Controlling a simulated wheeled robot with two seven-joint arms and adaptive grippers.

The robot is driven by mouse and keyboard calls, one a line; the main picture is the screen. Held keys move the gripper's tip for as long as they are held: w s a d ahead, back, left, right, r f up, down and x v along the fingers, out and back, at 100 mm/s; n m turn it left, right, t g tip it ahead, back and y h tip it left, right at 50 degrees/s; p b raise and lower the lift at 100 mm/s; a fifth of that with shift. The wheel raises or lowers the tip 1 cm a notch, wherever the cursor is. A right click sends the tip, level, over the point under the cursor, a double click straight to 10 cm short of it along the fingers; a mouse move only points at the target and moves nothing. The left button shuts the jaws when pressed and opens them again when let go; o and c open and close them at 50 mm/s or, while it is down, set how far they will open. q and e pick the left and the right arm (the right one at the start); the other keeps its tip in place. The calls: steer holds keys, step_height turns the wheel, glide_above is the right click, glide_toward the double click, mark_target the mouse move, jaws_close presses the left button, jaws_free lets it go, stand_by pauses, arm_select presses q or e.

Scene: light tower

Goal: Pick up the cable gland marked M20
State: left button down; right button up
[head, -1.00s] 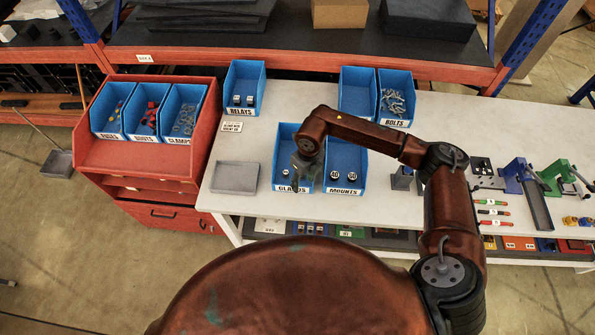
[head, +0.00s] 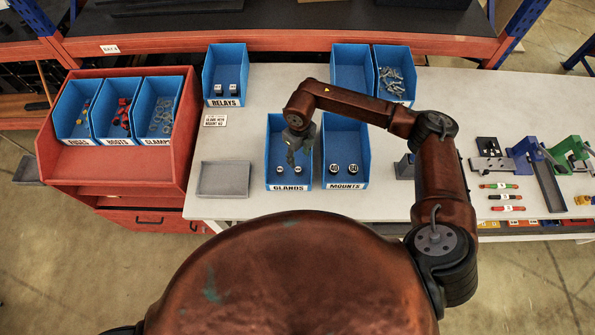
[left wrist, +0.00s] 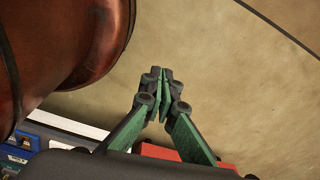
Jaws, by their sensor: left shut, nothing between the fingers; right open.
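The blue bin labelled GLANDS (head: 275,188) stands at the front middle of the table. Two small cable glands (head: 280,170) and (head: 298,170) sit near its front; their markings are too small to read. My right gripper (head: 293,157) hangs over this bin, behind the glands, fingers pointing down. It is open and holds nothing that I can see. My left gripper (left wrist: 164,95) shows only in the left wrist view, over the bare floor, shut and empty.
The MOUNTS bin (head: 345,186) adjoins on the right with two round parts. A grey tray (head: 223,180) lies to the left. A small sign (head: 215,120) and the RELAYS bin (head: 225,102) stand behind. The red rack (head: 110,165) is at the far left.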

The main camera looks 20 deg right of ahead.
mark_target(298, 169)
step_height(298, 169, down, 3)
steer(key=shift+f+b, duration=0.2)
steer(key=shift+b, duration=1)
steer(key=shift+f, duration=0.4)
steer(key=shift+w+f, duration=0.1)
steer(key=shift+f, duration=0.75)
step_height(298, 169, down, 6)
steer(key=shift+w+r+p, duration=0.1)
steer(key=shift+r+p, duration=0.05)
steer(key=shift+p, duration=0.35)
arm_select(q)
steer(key=shift+w+f, duration=0.35)
steer(key=shift+f, duration=0.2)
steer(key=shift+w+f, duration=0.3)
steer(key=shift+f, duration=0.2)
arm_select(e)
steer(key=shift+a, duration=0.1)
arm_select(q)
steer(key=shift+w, duration=0.1)
arm_select(e)
steer(key=c, duration=1)
